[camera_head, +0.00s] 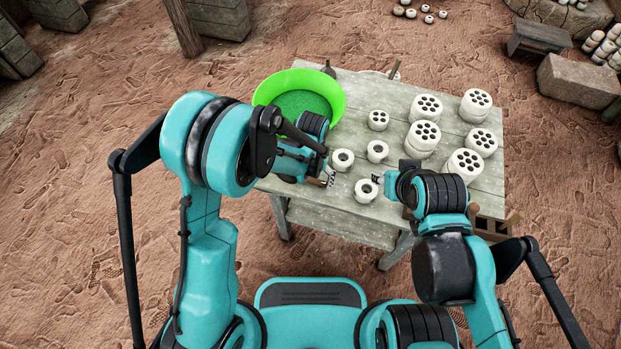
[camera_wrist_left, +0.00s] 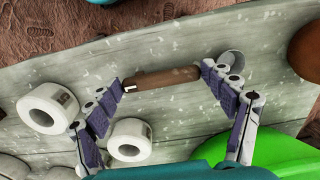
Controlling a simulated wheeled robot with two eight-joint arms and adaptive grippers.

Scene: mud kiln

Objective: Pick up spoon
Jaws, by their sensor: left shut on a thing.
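A brown wooden handle (camera_wrist_left: 165,78), which looks like the spoon's, lies between the fingertips of my left gripper (camera_wrist_left: 165,80) in the left wrist view. A grey rounded part (camera_wrist_left: 232,62) shows behind the right-hand finger; I cannot tell whether it is the spoon's bowl. In the head view my left gripper (camera_head: 327,178) is at the table's front left, shut on the handle, which is mostly hidden there. My right gripper (camera_head: 379,179) is over the table's front, beside a white ring; its fingers are too small to judge.
The worn wooden table (camera_head: 335,205) holds a green basin (camera_head: 335,88) at the back left. White rings (camera_head: 343,160) stand close to my left gripper. Several white cylinders with holes (camera_head: 424,138) stand on the right. A stick (camera_head: 395,69) shows at the back edge.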

